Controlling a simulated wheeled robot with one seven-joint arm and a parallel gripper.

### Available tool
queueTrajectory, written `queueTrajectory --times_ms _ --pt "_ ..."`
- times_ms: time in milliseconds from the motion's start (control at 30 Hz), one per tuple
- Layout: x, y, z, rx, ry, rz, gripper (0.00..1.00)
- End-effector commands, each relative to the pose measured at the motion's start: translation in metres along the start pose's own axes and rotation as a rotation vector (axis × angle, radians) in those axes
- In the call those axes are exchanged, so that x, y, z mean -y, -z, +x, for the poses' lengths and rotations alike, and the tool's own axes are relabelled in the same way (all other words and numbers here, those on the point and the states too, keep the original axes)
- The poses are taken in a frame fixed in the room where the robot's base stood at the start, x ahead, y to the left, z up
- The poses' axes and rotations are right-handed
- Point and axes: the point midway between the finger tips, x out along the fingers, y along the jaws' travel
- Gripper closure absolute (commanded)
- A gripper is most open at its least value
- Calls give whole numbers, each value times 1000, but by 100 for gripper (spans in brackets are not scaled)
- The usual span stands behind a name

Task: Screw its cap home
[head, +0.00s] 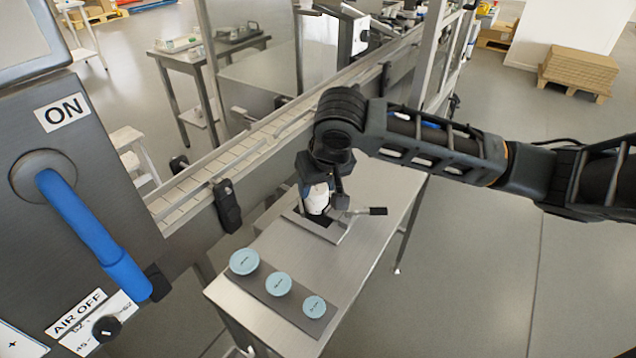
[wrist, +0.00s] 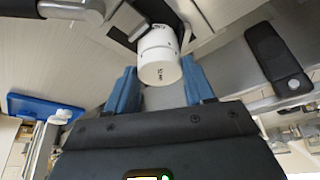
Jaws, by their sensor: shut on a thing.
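A white jar (head: 317,199) stands upright in a clamp fixture (head: 318,228) with a black-handled lever, on the steel table. A white cap (wrist: 159,69) with small dark print sits on the jar, which shows behind it in the wrist view (wrist: 158,40). My gripper (wrist: 160,76) has its two blue fingers on either side of the cap and is shut on it. In the head view, my gripper (head: 323,183) reaches down over the jar and hides the cap and part of the jar. I cannot tell whether the cap is fully seated.
Three light blue round lids, large (head: 244,262), middle (head: 278,284) and small (head: 314,307), lie on a dark mat at the table's near end. A conveyor (head: 240,150) runs behind the table. A control panel with a blue handle (head: 85,225) stands at left.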

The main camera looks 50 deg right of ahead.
Motion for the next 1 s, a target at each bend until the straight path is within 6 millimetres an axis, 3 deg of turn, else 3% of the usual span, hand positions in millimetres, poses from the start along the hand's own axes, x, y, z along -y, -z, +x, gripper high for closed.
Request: queueTrajectory --times_ms 300,467,1000 --pt "0 0 0 0 0 0 74" --pt "2 0 -1 2 -13 40 74" --pt "6 1 -1 2 -169 417 74"
